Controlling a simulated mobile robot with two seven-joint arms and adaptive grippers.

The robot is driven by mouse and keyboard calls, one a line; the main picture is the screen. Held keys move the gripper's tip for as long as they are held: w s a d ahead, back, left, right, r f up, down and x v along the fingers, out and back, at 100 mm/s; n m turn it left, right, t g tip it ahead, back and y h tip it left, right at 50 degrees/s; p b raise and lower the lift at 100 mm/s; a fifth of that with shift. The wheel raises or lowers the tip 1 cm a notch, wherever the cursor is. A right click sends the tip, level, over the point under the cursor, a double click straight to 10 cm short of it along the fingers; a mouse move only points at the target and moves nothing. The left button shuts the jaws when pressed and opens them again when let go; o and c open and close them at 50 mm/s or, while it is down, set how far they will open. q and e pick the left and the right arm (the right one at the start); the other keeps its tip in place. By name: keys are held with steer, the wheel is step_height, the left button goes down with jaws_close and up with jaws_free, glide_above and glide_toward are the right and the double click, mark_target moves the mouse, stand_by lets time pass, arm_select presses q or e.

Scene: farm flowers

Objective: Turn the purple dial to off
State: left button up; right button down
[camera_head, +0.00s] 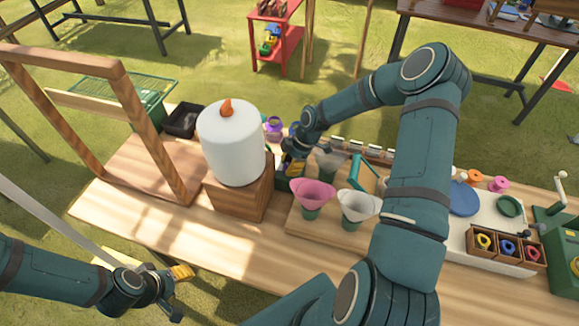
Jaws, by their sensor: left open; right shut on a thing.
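A small purple part (273,127) shows behind the white cylinder, left of my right wrist. I cannot tell whether it is the purple dial. My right gripper (291,168) points down between the white cylinder and the pink funnel, by a low dark-green object (290,183). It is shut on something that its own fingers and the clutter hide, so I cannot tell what. My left gripper (180,291) is open and empty at the front left, beyond the table's front edge in the picture.
A white cylinder with an orange top (234,145) stands on a wooden block (240,197). A pink funnel (313,195) and a white funnel (358,207) stand right of my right gripper. A wooden frame (122,85) rises at left. The table's front left (130,220) is clear.

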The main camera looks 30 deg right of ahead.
steer(key=m+t+h+b, duration=0.1)
steer(key=m+b, duration=0.1)
steer(key=m, duration=0.2)
steer(key=shift+s+f+b, duration=0.1)
steer(key=shift+f+b, duration=0.05)
steer(key=shift+b, duration=0.25)
steer(key=m+t+b, duration=0.1)
steer(key=m+b, duration=0.1)
steer(key=m, duration=0.1)
steer(key=shift+a+h, duration=0.1)
steer(key=shift+h, duration=0.3)
steer(key=shift+m+t+b, duration=0.3)
steer(key=shift+m+b, duration=0.2)
steer(key=shift+m, duration=0.2)
steer(key=c, duration=0.6)
jaws_free()
steer(key=shift+r, duration=0.2)
steer(key=v, duration=1.1)
steer(key=shift+r, duration=0.4)
